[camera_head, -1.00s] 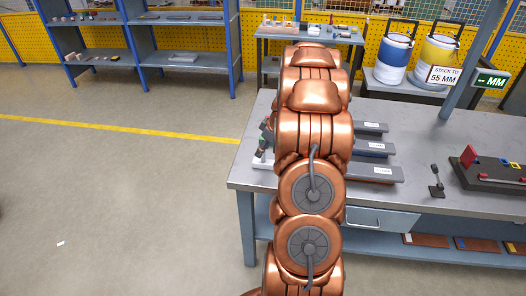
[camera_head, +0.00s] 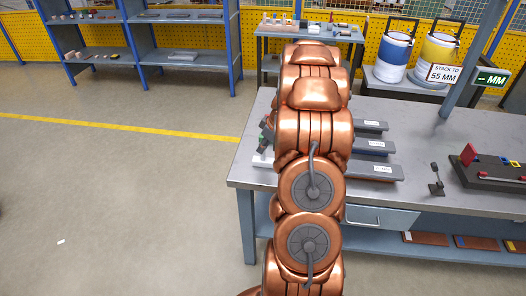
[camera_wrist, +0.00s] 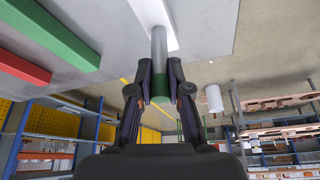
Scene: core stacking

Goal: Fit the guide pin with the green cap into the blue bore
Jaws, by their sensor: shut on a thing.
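The guide pin (camera_wrist: 159,55) is a grey rod with a green cap (camera_wrist: 162,85). In the wrist view my gripper (camera_wrist: 160,98) is shut on it at the green cap. The rod's far end shows against a white block (camera_wrist: 150,14), and I cannot tell whether it is clear of it. In the head view the green cap (camera_head: 262,139) and the gripper's tip show just left of my arm, above the table's left end. My arm hides most of the gripper there. I cannot make out the blue bore for certain.
A dark fixture (camera_head: 490,180) with a red plate and small blue and yellow marks stands at the table's right. Several grey bars (camera_head: 372,169) lie right of my arm. A small dark stand (camera_head: 436,183) is between them. Red (camera_wrist: 15,70) and green bars (camera_wrist: 62,36) show in the wrist view.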

